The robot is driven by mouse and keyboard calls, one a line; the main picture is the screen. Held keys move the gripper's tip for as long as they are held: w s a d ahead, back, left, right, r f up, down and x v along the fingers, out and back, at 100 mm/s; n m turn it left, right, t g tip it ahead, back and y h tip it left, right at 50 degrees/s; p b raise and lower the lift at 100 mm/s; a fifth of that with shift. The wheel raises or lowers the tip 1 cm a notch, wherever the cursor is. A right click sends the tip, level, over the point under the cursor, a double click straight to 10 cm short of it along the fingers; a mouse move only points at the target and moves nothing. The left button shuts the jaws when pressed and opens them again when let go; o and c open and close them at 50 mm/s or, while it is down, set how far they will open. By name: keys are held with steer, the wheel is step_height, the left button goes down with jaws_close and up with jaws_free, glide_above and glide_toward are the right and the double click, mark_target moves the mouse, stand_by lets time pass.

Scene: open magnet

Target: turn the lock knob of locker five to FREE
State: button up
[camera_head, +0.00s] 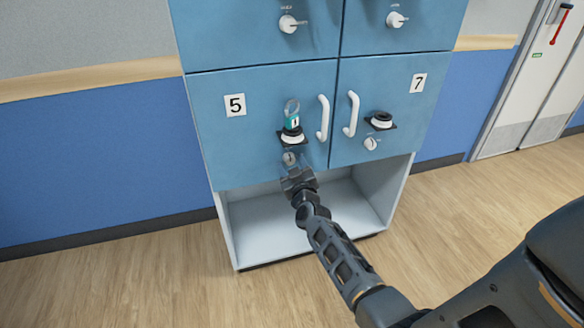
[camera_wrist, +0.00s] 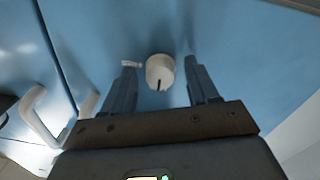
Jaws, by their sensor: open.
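Locker five (camera_head: 215,120) is a blue door marked 5, with a white handle (camera_head: 323,118) on its right side. Its white lock knob (camera_head: 289,158) sits low on the door, partly covered by my gripper in the head view. In the wrist view the round knob (camera_wrist: 160,72) shows whole, with a dark pointer line on its face. A small pale label (camera_wrist: 131,64) beside it is partly hidden and unreadable. My gripper (camera_head: 292,171) is open, one finger on each side of the knob, with visible gaps. I cannot tell whether the fingertips reach its depth.
Just above the knob, a black holder (camera_head: 292,138) carries a teal key-like item (camera_head: 292,122) with a ring. Locker seven (camera_head: 400,110) is to the right, with its own handle (camera_head: 351,113) and knob (camera_head: 370,144). Below is an open white shelf space (camera_head: 255,225).

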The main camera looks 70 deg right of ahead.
steer(key=shift+c, duration=0.4)
steer(key=c, duration=1)
steer(key=shift+o, duration=0.2)
steer(key=shift+m, duration=0.4)
steer(key=m+p, duration=0.1)
steer(key=m, duration=0.2)
steer(key=shift+m, duration=0.4)
steer(key=m, duration=0.4)
steer(key=shift+w+a+y, duration=0.1)
steer(key=shift+w+y, duration=0.05)
steer(key=shift+y, duration=0.15)
steer(key=m, duration=0.4)
steer(key=shift+r+m, duration=0.1)
steer(key=shift+m, duration=0.3)
steer(key=m+b, duration=0.1)
steer(key=m, duration=0.2)
steer(key=shift+m, duration=0.4)
steer(key=shift+r+m, duration=0.1)
steer(key=shift+m, duration=0.2)
